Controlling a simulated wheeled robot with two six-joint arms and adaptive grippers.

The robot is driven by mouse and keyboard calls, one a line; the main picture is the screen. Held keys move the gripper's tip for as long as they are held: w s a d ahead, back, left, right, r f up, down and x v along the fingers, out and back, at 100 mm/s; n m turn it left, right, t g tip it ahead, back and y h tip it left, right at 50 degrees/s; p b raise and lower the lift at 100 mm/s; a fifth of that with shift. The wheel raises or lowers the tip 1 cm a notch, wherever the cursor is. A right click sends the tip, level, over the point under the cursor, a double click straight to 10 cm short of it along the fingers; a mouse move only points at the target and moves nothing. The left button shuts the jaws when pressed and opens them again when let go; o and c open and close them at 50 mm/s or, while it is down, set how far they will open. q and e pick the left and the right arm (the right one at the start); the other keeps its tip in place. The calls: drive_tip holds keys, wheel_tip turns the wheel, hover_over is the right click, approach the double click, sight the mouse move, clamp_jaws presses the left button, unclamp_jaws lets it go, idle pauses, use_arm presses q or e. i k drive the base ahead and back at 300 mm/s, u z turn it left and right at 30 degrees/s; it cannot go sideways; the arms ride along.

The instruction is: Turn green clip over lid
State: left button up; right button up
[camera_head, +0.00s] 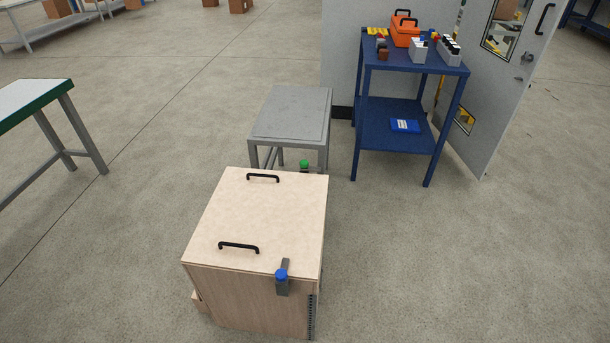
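A wooden box (250,300) with a pale lid (250,215) stands on the floor in the middle. The lid lies flat on top and has two black handles, one near the back (263,177) and one near the front (239,247). The green clip (304,163) shows just beyond the lid's back edge, right of the back handle. Its lower part is hidden behind the box, and I see no bar of it lying over the lid. A blue clip (281,275) is on the front side, with its grey bar reaching up over the lid's front edge. Neither gripper is in view.
A grey table (290,113) stands close behind the box. A green-edged table (30,100) is at left. Floor left and right of the box is clear.

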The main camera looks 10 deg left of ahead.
sight(304, 163)
drive_tip(key=z, duration=1.35)
drive_tip(key=i, duration=1.2)
drive_tip(key=u, duration=0.6)
